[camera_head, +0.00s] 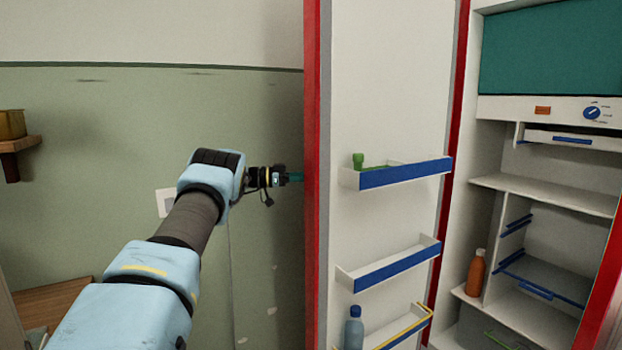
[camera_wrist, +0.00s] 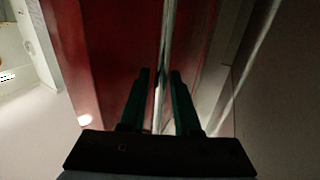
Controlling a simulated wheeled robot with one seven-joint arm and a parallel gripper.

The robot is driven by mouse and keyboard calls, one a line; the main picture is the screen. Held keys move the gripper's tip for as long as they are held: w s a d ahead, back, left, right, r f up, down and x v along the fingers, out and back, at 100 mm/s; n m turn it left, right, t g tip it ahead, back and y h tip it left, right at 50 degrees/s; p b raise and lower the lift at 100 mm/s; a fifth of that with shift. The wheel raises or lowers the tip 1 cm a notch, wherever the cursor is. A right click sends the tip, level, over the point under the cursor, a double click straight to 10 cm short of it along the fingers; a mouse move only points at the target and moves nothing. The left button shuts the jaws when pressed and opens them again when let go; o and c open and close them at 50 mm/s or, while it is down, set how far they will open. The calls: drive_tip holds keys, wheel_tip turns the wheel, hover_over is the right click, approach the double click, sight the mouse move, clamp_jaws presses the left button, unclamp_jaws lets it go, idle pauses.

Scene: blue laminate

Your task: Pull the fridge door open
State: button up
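The fridge door (camera_head: 385,90) stands wide open, with its white inner side and red edge showing in the head view. Its red outer face (camera_wrist: 110,50) fills much of the wrist view. A pale, narrow handle bar (camera_wrist: 166,45) runs along that face. My gripper (camera_head: 295,177) reaches behind the door's red edge in the head view, where its fingertips are hidden.
The open fridge interior (camera_head: 545,195) shows at the right, with shelves and an orange bottle (camera_head: 476,273). Door racks (camera_head: 405,175) hold a green item and a blue bottle (camera_head: 354,328). A green wall (camera_head: 90,170) is behind my arm; a small wooden shelf (camera_head: 20,145) is at far left.

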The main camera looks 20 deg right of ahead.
drive_tip(key=shift+o, duration=1.1)
drive_tip(key=shift+a+f, duration=0.1)
drive_tip(key=shift+a, duration=0.05)
drive_tip(key=w+a+b, duration=0.2)
drive_tip(key=a+b, duration=0.1)
drive_tip(key=a, duration=0.7)
drive_tip(key=shift+a, duration=0.2)
